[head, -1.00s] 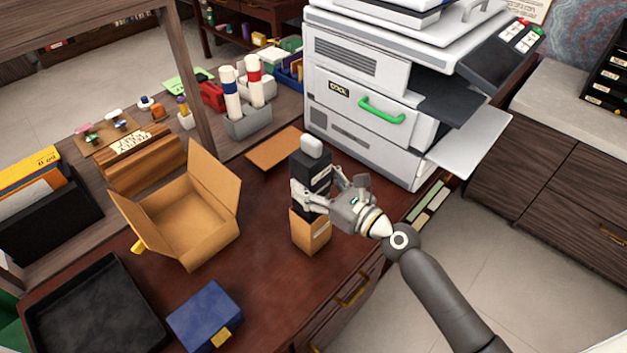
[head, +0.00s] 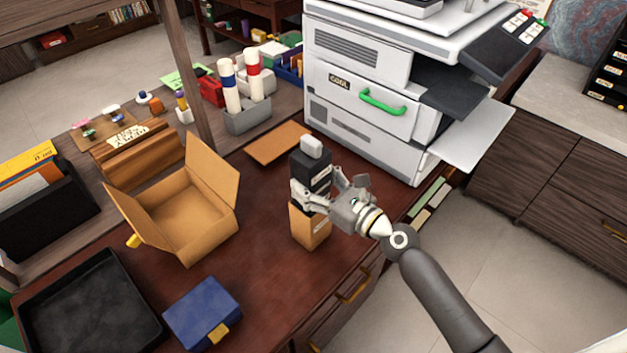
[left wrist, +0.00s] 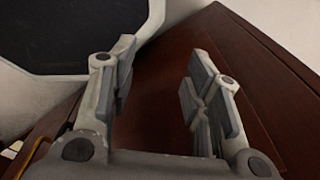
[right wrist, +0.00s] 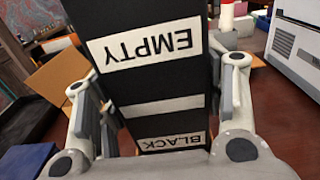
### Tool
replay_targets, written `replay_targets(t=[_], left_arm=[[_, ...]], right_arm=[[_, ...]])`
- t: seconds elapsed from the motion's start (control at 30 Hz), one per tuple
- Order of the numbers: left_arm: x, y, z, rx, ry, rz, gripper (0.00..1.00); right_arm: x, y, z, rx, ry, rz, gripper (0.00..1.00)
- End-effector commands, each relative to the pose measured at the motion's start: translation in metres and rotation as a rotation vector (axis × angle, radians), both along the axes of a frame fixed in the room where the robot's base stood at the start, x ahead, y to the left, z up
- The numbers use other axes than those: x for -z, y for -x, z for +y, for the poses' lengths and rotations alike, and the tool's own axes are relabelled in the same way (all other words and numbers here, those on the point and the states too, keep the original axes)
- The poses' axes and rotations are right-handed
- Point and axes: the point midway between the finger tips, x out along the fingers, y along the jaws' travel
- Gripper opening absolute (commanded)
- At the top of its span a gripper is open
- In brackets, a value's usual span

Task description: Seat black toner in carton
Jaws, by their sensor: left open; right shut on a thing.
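The black toner (head: 313,172) is an upright black block with a white cap on top. My right gripper (head: 318,197) is shut on its sides. Its lower end is at the mouth of a narrow brown carton (head: 311,232) standing on the desk; how deep it sits inside is hidden. In the right wrist view the toner (right wrist: 155,95) fills the space between the fingers, with upside-down labels reading EMPTY and BLACK. My left gripper (left wrist: 160,85) is open and empty in the left wrist view, over the desk; it is not in the head view.
A wide open cardboard box (head: 185,215) stands left of the carton. A black tray (head: 90,310) and a blue box (head: 203,310) are at the front left. A flat brown sheet (head: 277,144) lies behind. The white printer (head: 365,100) stands at the back right.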

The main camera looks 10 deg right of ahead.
Motion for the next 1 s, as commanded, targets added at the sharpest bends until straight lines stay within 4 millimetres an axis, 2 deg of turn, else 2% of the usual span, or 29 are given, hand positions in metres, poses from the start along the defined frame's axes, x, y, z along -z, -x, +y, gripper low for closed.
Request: replay_targets(t=[1.0], left_arm=[[0.024,0.0,0.0,0.0,0.0,0.0,0.44]], right_arm=[[0.026,0.0,0.0,0.0,-0.001,-0.002,0.23]])
